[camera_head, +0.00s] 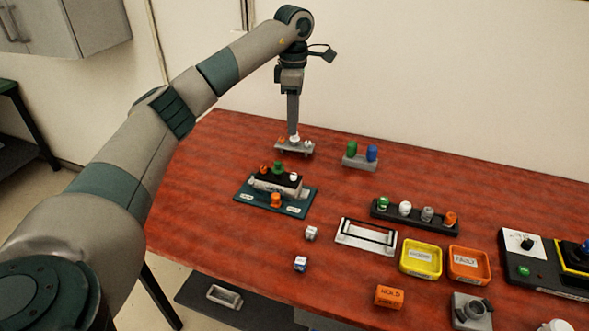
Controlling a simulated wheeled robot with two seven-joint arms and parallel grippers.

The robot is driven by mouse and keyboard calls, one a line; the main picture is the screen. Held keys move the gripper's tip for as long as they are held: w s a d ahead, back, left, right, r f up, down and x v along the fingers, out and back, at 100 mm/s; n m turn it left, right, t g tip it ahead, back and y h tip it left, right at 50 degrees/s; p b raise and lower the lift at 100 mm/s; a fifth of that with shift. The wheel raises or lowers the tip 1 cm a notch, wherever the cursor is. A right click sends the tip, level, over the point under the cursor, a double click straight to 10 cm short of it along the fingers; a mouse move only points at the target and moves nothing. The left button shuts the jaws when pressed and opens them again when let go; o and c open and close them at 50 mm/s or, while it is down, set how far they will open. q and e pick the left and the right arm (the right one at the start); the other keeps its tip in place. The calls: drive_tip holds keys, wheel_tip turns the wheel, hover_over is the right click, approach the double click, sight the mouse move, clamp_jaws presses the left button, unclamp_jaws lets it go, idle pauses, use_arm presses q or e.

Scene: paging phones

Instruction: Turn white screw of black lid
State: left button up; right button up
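A device with a black lid (264,182) sits on a teal base plate (247,198) on the left part of the red table. A white screw (293,177) shows at the lid's right end. A green knob (278,167) and an orange one (264,170) stand on its left and middle, and another orange knob (276,200) is at its front. My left gripper (294,132) points straight down behind the device, over a small grey tray (283,148) with white and orange pieces. Its fingers look narrow from here, so their opening and any grip are unclear. My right gripper is not in view.
A grey holder (357,163) with green and blue pieces stands right of the tray. A black rack (390,216) holds several knobs. A grey frame (352,241), a yellow bin (421,272) and an orange bin (468,280) lie nearer. Two small cubes lie before the device.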

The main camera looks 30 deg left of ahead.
sight(294, 174)
use_arm(q)
drive_tip(key=shift+f, duration=0.2)
wheel_tip(294, 174, down, 16)
drive_tip(key=p, duration=0.5)
drive_tip(key=shift+d+r, duration=0.1)
drive_tip(key=shift+r, duration=0.15)
drive_tip(key=shift+f+p, duration=0.4)
drive_tip(key=shift+f, duration=0.4)
clamp_jaws()
